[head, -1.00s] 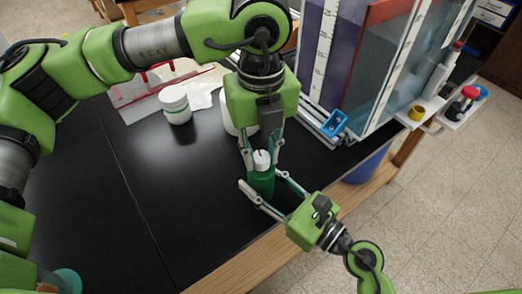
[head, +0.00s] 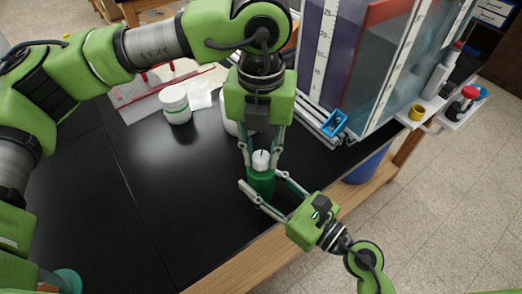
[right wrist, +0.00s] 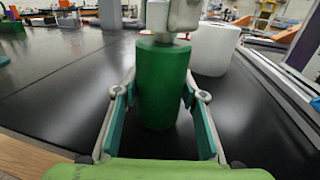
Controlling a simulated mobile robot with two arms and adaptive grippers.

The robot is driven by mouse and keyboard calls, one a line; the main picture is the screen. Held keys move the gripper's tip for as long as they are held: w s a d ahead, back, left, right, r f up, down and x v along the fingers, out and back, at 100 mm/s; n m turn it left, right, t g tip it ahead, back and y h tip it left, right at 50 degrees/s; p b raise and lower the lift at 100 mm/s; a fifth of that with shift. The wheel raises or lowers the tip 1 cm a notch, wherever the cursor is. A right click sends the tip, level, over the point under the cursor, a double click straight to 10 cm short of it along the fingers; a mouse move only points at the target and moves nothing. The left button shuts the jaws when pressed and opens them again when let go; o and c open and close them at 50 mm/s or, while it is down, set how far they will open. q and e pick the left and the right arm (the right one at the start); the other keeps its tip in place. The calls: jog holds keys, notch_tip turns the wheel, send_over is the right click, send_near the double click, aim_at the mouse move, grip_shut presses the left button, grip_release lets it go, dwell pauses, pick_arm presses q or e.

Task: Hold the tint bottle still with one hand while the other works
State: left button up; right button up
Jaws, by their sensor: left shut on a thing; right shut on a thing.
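The green tint bottle (head: 261,182) stands upright on the black bench near its front edge, with a white cap (head: 261,159) on top. My left gripper (head: 261,156) comes down from above and is shut on the white cap. My right gripper (head: 265,190) reaches in from the front edge and is shut on the green body. In the right wrist view the green tint bottle (right wrist: 163,85) stands between the two fingers of my right gripper (right wrist: 160,105). The bottle's lower part is partly hidden by the right fingers in the head view.
A white jar with a green band (head: 175,104) stands on the bench (head: 150,190) at the back left. A white container (right wrist: 213,48) stands behind the bottle. A large clear tank (head: 365,60) and a blue bin (head: 368,165) are at the right.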

pick_arm(q)
jog(key=m, duration=1.3)
jog(key=shift+m, duration=0.4)
jog(key=m, duration=1.3)
jog(key=shift+m, duration=0.3)
jog(key=o, duration=1.1)
